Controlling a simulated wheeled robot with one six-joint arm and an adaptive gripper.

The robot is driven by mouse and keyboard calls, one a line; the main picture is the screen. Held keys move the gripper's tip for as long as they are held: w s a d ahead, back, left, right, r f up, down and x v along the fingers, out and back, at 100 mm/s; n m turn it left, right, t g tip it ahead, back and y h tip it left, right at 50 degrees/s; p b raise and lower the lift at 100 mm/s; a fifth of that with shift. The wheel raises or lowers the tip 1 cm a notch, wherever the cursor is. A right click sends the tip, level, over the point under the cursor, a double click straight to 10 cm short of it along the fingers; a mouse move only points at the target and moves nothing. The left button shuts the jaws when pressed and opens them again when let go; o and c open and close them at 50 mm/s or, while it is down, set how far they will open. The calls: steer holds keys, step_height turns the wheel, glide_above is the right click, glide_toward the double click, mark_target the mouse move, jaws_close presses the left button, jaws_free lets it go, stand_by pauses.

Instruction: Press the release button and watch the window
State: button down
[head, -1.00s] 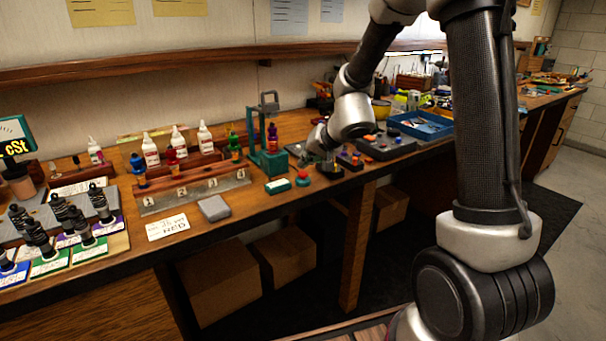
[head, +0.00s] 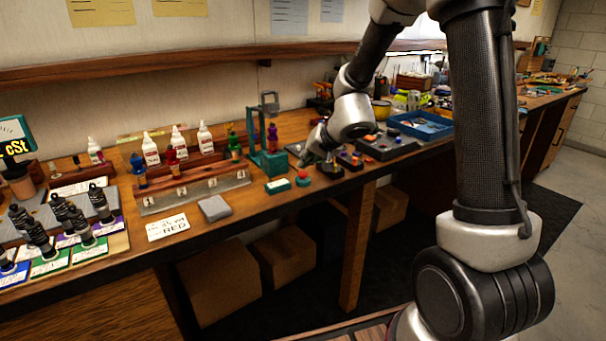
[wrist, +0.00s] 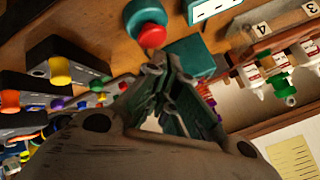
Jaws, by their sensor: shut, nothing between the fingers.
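The release button (head: 302,179) is a red cap on a round teal base near the bench's front edge. It also shows at the top of the wrist view (wrist: 152,36). My gripper (head: 306,157) is shut and empty, just behind and above the button. In the wrist view my gripper's fingertips (wrist: 165,72) appear close below the red cap; I cannot tell whether they touch it. A small teal box with a pale window (head: 278,185) lies left of the button and shows in the wrist view (wrist: 210,10). Its reading is too small to make out.
A teal stand (head: 268,158) holding a purple and red piece rises behind the button. A numbered wooden rack (head: 195,191) with bottles stands left. Dark boxes with coloured knobs (head: 386,147) and a blue tray (head: 420,124) are on the right. A grey block (head: 214,208) lies in front.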

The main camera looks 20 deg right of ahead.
steer(key=shift+f, duration=0.4)
